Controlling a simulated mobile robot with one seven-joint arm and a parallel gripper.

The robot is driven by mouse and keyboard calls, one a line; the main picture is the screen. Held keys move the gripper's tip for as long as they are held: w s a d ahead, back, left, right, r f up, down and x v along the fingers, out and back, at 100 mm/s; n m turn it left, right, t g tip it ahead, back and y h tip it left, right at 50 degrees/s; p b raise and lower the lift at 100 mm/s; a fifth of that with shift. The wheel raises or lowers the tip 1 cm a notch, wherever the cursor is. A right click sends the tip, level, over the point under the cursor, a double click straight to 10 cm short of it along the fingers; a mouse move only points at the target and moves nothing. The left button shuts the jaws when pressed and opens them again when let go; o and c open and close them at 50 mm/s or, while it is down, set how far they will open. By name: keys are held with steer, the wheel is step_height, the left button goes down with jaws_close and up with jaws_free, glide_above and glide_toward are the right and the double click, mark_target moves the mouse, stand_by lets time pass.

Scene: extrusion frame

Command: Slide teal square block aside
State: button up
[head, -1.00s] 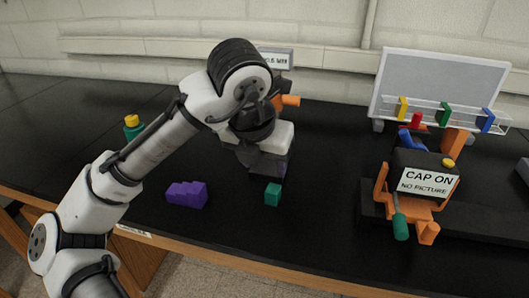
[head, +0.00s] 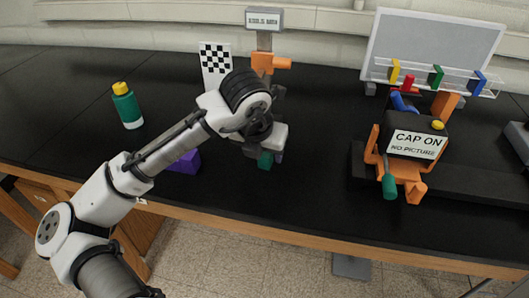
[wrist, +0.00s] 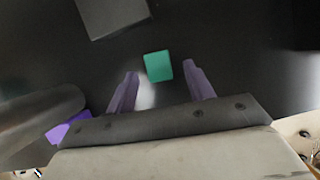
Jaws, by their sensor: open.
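The teal square block (head: 265,160) is on the black table near its front edge, partly hidden by my gripper in the head view. In the wrist view the teal block (wrist: 158,66) appears between the lines of the two purple-grey fingers, around their tips. My gripper (wrist: 160,76) is open, with one finger on each side of the block in the picture. I see no contact, and its height above the table is hard to tell.
A purple block (head: 184,163) is left of the teal block, partly behind my arm. A green bottle (head: 126,105) stands farther left. A checkered board (head: 215,65) and a signed stand (head: 264,20) are behind.

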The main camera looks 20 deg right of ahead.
steer(key=shift+x, duration=1.2)
steer(key=shift+c, duration=0.3)
